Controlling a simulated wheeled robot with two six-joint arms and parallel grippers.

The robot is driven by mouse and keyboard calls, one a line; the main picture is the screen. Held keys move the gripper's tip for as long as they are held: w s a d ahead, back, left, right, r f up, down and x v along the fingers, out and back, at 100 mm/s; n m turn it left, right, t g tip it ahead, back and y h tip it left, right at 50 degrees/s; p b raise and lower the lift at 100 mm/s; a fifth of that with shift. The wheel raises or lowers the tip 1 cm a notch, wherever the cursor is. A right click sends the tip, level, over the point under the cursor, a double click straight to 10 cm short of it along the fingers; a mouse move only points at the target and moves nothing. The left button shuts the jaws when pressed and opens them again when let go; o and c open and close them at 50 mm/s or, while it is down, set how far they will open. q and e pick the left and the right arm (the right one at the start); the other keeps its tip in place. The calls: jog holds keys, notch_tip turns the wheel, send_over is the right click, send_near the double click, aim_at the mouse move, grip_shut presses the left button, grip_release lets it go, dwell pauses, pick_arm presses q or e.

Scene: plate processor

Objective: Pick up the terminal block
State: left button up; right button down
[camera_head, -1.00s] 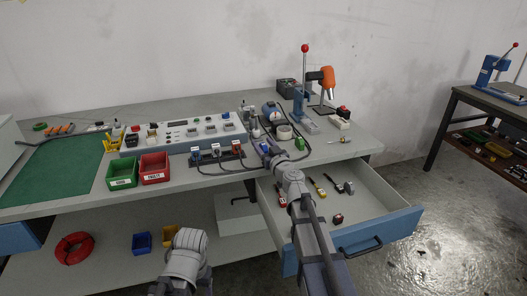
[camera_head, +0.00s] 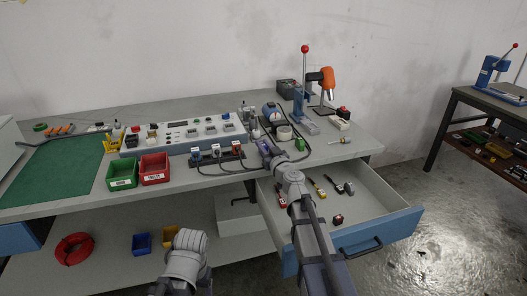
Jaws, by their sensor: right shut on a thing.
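My right arm reaches over the open drawer to the front of the bench. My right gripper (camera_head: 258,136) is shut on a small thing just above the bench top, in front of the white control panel. The gripper and wrist hide the held thing, so I cannot make out its shape or tell whether it is the terminal block. A small green piece (camera_head: 300,144) lies apart on the bench, to the right of the gripper. Only a link of my left arm shows at the bottom; its gripper is out of view.
A green bin (camera_head: 122,176) and a red bin (camera_head: 154,169) stand at the bench front. A strip with plugs and cables (camera_head: 216,155) lies beside them. The open drawer (camera_head: 372,200) holds tools.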

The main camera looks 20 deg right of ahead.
jog(key=shift+r, duration=0.1)
notch_tip(320, 180, up, 10)
jog(key=p, duration=1)
notch_tip(320, 180, up, 14)
jog(key=p, duration=1.4)
jog(key=b, duration=1.4)
send_over(264, 145)
notch_tip(264, 145, down, 14)
jog(key=shift+f, duration=0.15)
jog(key=shift+f, duration=0.1)
notch_tip(264, 145, down, 5)
jog(key=b, duration=0.5)
notch_tip(264, 145, down, 4)
jog(key=b, duration=0.4)
jog(key=shift+f+b, duration=0.15)
jog(key=shift+b, duration=0.15)
